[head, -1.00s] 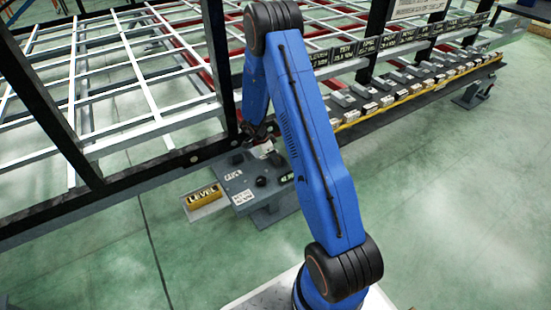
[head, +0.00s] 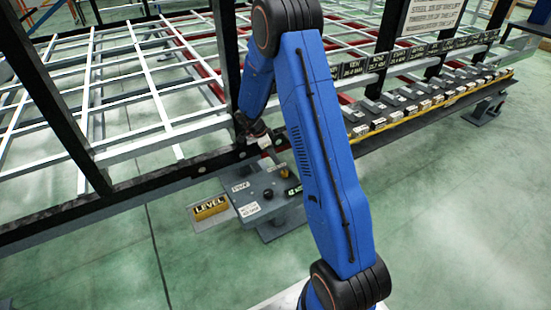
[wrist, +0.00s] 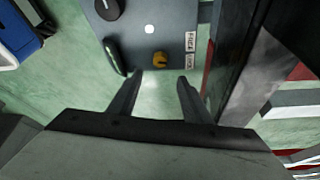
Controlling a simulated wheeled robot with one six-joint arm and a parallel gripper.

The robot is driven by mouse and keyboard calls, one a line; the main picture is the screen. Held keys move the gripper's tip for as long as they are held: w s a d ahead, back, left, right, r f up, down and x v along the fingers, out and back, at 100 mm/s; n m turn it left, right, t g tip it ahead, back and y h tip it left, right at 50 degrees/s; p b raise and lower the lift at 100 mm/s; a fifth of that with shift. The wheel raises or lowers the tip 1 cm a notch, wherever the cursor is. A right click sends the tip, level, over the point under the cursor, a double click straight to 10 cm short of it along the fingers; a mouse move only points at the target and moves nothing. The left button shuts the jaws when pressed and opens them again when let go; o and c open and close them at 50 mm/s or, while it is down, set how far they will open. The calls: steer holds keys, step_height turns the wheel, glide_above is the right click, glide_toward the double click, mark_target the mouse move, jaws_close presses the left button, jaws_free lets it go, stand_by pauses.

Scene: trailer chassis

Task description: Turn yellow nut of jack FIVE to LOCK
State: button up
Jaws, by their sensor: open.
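The yellow nut (wrist: 159,59) sits on the grey jack plate (wrist: 140,12) in the wrist view, just beyond my fingertips. Two small white labels (wrist: 190,50) lie beside it on the right; one seems to read FREE, and the other is hard to read. My gripper (wrist: 158,79) is open and empty, with the nut roughly centred ahead of the gap between its fingers, not between them. In the head view the nut shows as a small yellow spot (head: 284,173) on the plate (head: 254,197), with my gripper (head: 270,153) close by. The jack's number is not legible.
A black knob (wrist: 107,9) and a dark green-black part (wrist: 115,57) stand left of the nut. A dark frame beam (wrist: 234,55) rises close on the right. A yellow LEVEL block (head: 210,208) lies left of the plate. Open floor lies in front.

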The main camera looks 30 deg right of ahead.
steer(key=n+t+y, duration=0.1)
steer(key=n+t, duration=0.3)
steer(key=n, duration=0.8)
glide_toward(284, 172)
steer(key=shift+t, duration=0.3)
steer(key=shift+s+x, duration=0.2)
steer(key=shift+x, duration=1.85)
steer(key=shift+s+x, duration=0.2)
steer(key=shift+x, duration=1.8)
steer(key=shift+d+f, duration=0.1)
steer(key=shift+d, duration=0.05)
steer(key=c, duration=1.1)
